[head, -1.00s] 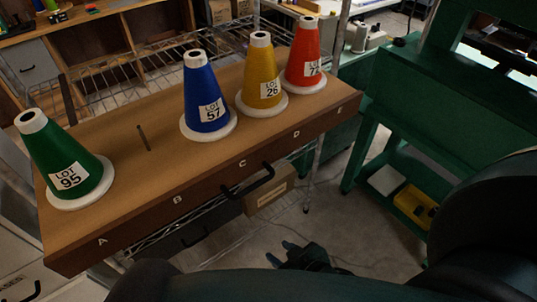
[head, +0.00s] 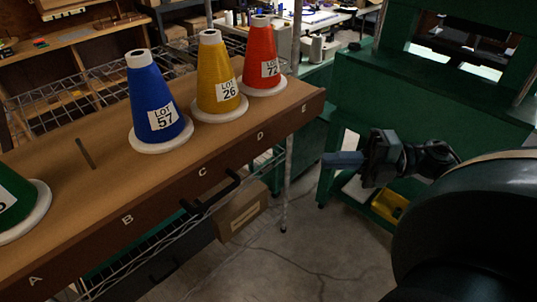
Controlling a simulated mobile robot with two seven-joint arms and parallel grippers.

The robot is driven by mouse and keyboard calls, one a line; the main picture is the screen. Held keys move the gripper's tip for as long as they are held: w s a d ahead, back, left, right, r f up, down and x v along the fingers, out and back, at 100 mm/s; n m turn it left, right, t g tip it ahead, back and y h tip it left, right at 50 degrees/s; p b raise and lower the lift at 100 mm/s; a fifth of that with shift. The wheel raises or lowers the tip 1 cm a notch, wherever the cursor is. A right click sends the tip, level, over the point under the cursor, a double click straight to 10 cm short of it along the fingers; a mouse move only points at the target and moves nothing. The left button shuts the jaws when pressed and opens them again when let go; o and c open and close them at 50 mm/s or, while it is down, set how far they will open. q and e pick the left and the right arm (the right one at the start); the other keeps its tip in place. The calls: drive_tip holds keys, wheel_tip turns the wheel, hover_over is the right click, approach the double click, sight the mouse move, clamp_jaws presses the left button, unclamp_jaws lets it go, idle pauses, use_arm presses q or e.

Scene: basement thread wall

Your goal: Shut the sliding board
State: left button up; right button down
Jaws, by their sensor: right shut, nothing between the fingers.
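The sliding board (head: 95,190) is a brown wooden board with slots lettered A to E along its front edge. A black bar handle (head: 212,195) sits on its front near C. Thread cones stand on it: green (head: 12,205) at the left, cut off by the picture edge, then blue (head: 155,100), yellow (head: 218,75) and red (head: 262,58). A thin bare peg (head: 85,153) stands between green and blue. My right gripper (head: 328,160) is shut and empty, to the right of the board's right end and apart from the handle. My left gripper is not in view.
A wire rack (head: 75,95) lies behind and below the board. A cardboard box (head: 240,208) sits under it. A green steel frame (head: 365,95) with a yellow bin (head: 388,205) stands at the right. The floor (head: 300,255) in front is clear.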

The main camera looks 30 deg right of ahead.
drive_tip(key=p, duration=0.2)
approach(247, 150)
drive_tip(key=a, duration=0.4)
drive_tip(key=shift+w+a, duration=0.2)
drive_tip(key=shift+w, duration=0.3)
drive_tip(key=shift+w+a, duration=0.25)
drive_tip(key=shift+w, duration=0.25)
drive_tip(key=shift+w+a, duration=0.15)
drive_tip(key=shift+w, duration=0.35)
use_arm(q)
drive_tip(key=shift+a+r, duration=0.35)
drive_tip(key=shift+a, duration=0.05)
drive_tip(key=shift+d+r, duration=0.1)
use_arm(e)
drive_tip(key=shift+w, duration=0.1)
